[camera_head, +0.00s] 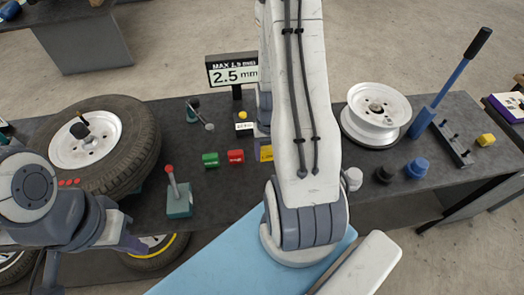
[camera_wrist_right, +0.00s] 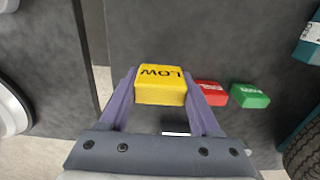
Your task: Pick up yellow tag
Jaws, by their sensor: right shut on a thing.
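The yellow tag (camera_wrist_right: 160,92) marked LOW sits between the two purple fingers of my right gripper (camera_wrist_right: 160,85) in the right wrist view. The fingers are shut on its sides. In the head view, a yellow patch of the tag (camera_head: 266,153) shows beside my right arm, which hides most of my right gripper. A red tag (camera_head: 236,157) and a green tag (camera_head: 210,160) lie on the dark table to its left. My left gripper (camera_head: 128,243) is at the lower left, away from the tags; its finger opening is unclear.
A tyre (camera_head: 140,150) on a wheel lies at the left and a bare white rim (camera_head: 376,115) at the right. A red-knobbed lever (camera_head: 179,200), a 2.5 mm sign (camera_head: 233,73) and a blue-handled tool (camera_head: 450,82) stand on the table. A yellow block (camera_head: 486,140) lies far right.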

